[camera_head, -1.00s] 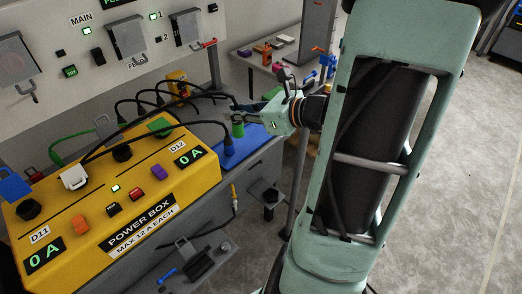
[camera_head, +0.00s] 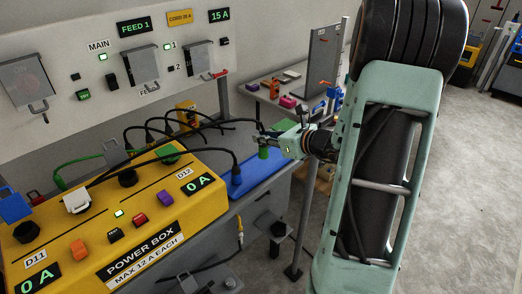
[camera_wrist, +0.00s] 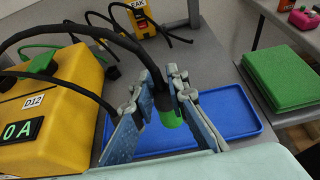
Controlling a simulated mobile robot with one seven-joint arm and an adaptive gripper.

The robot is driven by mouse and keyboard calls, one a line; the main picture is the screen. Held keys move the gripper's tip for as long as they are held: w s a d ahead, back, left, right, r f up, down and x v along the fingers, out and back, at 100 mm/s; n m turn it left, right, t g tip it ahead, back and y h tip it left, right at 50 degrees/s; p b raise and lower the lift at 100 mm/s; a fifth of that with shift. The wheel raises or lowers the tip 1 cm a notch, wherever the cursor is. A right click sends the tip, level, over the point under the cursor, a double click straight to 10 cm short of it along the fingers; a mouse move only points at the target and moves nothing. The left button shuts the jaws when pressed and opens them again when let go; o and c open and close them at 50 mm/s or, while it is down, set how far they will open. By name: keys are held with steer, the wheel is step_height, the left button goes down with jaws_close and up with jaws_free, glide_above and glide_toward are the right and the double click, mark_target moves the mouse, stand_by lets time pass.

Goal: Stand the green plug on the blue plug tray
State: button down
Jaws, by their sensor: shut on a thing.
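The green plug (camera_wrist: 170,118) has a black upper body and a green lower end. A thick black cable arcs to its top. My gripper (camera_wrist: 163,97) is shut on the black part, one finger on each side, and the plug looks roughly upright. The plug is over the blue plug tray (camera_wrist: 235,112); I cannot tell if it touches the tray. In the head view the green plug (camera_head: 263,153) shows below my gripper (camera_head: 268,140), over the far part of the tray (camera_head: 262,178). A blue-black plug (camera_head: 235,176) stands on the near part, with a cable from its top.
The yellow power box (camera_head: 150,205) is left of the tray, with buttons and cables on top. A panel (camera_head: 130,70) with levers stands behind. Black cables loop beside the gripper. Much of the tray is bare.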

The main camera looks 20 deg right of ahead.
steer(key=shift+w+d+f+b, duration=0.15)
steer(key=shift+w+f, duration=0.35)
steer(key=shift+f, duration=0.6)
steer(key=shift+w+d+f+b, duration=0.15)
steer(key=shift+w+f, duration=0.4)
steer(key=shift+f, duration=0.6)
steer(key=shift+w+f+b, duration=0.15)
steer(key=shift+w+f, duration=0.35)
steer(key=shift+f, duration=0.6)
steer(key=shift+f, duration=0.2)
steer(key=c, duration=1.9)
jaws_free()
steer(key=shift+r, duration=0.1)
